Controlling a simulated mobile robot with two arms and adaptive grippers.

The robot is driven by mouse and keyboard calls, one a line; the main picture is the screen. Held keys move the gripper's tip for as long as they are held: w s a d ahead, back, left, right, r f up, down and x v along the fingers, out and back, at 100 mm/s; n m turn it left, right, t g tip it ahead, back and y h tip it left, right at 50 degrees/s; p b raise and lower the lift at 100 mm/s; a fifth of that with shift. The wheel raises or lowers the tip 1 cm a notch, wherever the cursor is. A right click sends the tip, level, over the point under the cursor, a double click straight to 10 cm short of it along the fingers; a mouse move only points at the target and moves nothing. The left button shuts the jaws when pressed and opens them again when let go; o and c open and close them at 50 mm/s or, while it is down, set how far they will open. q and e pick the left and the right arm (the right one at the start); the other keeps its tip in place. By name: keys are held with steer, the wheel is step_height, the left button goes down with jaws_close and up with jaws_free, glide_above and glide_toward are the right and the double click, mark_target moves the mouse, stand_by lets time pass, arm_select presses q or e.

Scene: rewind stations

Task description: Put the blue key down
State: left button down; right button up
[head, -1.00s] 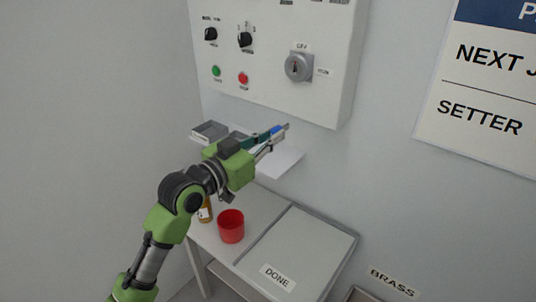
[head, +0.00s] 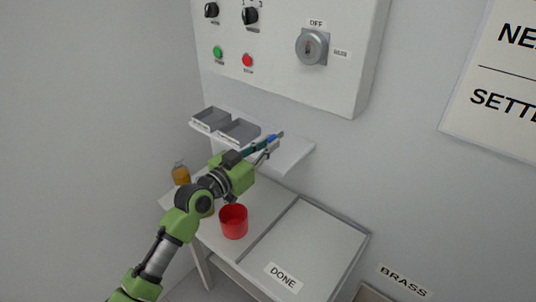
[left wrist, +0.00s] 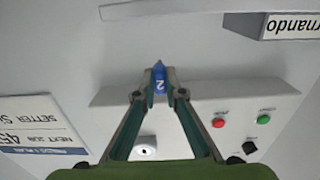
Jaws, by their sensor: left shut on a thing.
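The blue key (head: 271,138) is held at the tips of my left gripper (head: 268,145), over the white shelf below the control panel. In the left wrist view the key's blue head (left wrist: 159,84), marked with a 2, sits between the two closed fingertips (left wrist: 159,92). The fingers cover part of the key. The shelf (head: 296,150) has bare white surface to the right of the gripper. Two grey trays, the left one (head: 211,117) and the right one (head: 239,130), stand on the shelf's left part. My right gripper is not in view.
The control panel (head: 280,85) with a key switch (head: 312,47) is on the wall above the shelf. Below, a table holds a red cup (head: 234,221), an amber bottle (head: 181,173) and a grey panel labelled DONE (head: 310,245).

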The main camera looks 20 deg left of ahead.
mark_target(268, 161)
arm_select(q)
steer(key=shift+w+a+f, duration=0.2)
steer(key=shift+w+f, duration=0.3)
steer(key=shift+f, duration=0.15)
steer(key=shift+w+a+f, duration=0.1)
steer(key=shift+w+f, duration=0.3)
steer(key=shift+f, duration=0.05)
step_height(268, 161, down, 3)
steer(key=shift+w+f, duration=0.1)
steer(key=shift+f, duration=0.05)
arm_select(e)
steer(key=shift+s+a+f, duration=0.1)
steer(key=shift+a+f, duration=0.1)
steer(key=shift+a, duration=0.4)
arm_select(q)
steer(key=shift+f+b, duration=0.2)
steer(key=shift+b, duration=0.25)
steer(key=c, duration=2.1)
jaws_free()
steer(key=shift+r, duration=0.1)
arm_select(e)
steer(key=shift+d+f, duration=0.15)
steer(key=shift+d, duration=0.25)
